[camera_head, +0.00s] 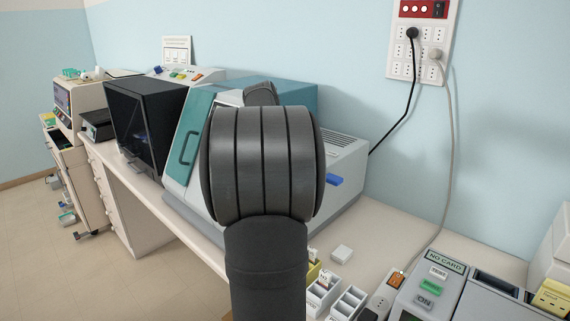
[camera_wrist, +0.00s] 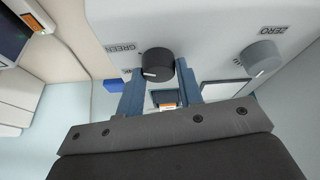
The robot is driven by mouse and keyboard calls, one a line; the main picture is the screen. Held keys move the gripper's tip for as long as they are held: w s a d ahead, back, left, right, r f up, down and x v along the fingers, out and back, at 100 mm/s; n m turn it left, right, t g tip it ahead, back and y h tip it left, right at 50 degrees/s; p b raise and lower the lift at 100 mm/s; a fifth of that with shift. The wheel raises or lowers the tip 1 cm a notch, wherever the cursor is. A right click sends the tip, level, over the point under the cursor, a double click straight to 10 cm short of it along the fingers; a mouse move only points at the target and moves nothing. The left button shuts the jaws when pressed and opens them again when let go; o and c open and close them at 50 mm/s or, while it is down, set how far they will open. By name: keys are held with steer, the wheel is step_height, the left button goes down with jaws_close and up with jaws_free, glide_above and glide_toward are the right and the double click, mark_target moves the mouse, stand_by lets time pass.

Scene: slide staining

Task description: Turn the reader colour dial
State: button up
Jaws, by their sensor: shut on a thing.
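In the wrist view the black round colour dial (camera_wrist: 157,65) is on a pale panel (camera_wrist: 195,25). It has a white pointer line, and the label GREEN (camera_wrist: 120,47) is beside it. The two blue fingers of my gripper (camera_wrist: 160,82) are shut on the dial, one on each side. A grey ZERO knob (camera_wrist: 260,58) is to the right, apart from the fingers. In the head view my dark arm covers the middle, and the gripper and dial are hidden behind it.
A teal and white machine (camera_head: 345,150) stands behind my arm, with a blue tab (camera_head: 332,181) on its side. A NO CARD device (camera_head: 432,285) and small white racks (camera_head: 322,292) are at the front right. A black-fronted box (camera_head: 145,120) is at the left.

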steer(key=shift+m, duration=0.5)
steer(key=o, duration=1)
steer(key=shift+c, duration=0.2)
steer(key=v, duration=1.7)
steer(key=shift+w+a+r, duration=0.25)
steer(key=shift+w+a, duration=0.05)
